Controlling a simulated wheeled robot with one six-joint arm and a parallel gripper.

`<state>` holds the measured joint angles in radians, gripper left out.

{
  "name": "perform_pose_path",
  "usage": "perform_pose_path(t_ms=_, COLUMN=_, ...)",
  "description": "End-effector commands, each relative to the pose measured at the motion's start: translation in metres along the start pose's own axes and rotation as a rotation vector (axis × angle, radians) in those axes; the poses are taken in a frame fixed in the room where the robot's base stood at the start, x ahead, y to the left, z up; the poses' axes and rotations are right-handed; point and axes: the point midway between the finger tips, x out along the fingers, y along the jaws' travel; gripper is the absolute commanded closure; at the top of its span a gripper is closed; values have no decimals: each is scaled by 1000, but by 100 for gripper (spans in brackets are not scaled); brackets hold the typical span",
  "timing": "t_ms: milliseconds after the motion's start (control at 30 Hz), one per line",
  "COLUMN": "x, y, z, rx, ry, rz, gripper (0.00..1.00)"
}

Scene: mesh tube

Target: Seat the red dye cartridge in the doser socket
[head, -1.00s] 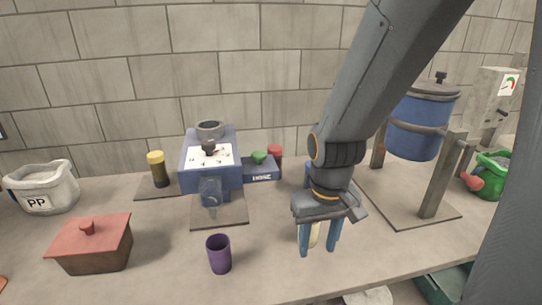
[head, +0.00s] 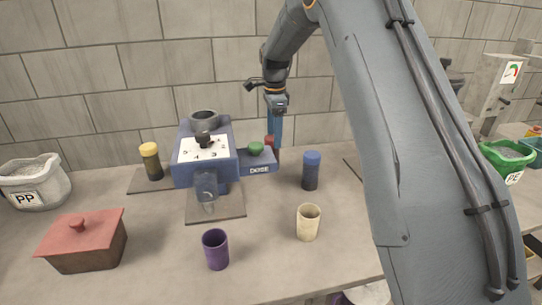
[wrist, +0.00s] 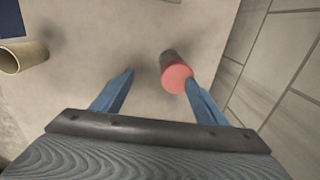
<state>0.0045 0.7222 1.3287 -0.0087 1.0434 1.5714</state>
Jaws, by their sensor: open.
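The red dye cartridge (head: 269,141), a dark cylinder with a red cap, stands by the wall behind the right end of the doser's DOSE block (head: 258,168). My gripper (head: 275,135) points down there, partly covering it. In the wrist view the cartridge (wrist: 176,74) is upright, and my open gripper (wrist: 160,90) has it off-centre, close to the right finger. I cannot tell if that finger touches it. The blue doser (head: 205,155) has a white dial face and a grey ring (head: 204,118) on top. I cannot make out which opening is the socket.
A yellow-capped cartridge (head: 150,160) stands left of the doser, a blue-capped one (head: 311,170) to its right. A purple cup (head: 215,249) and cream cup (head: 308,222) stand in front. A red-lidded box (head: 85,240) is front left. The wall is close behind my gripper.

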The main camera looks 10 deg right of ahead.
Motion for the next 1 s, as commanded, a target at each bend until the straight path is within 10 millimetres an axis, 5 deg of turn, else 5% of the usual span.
perform_pose_path(t_ms=133, x=5, y=-27, z=2, rx=141, ry=-2, rz=4, gripper=34)
perform_pose_path(t_ms=1000, x=94, y=-28, z=4, rx=196, ry=-3, rz=50, gripper=34)
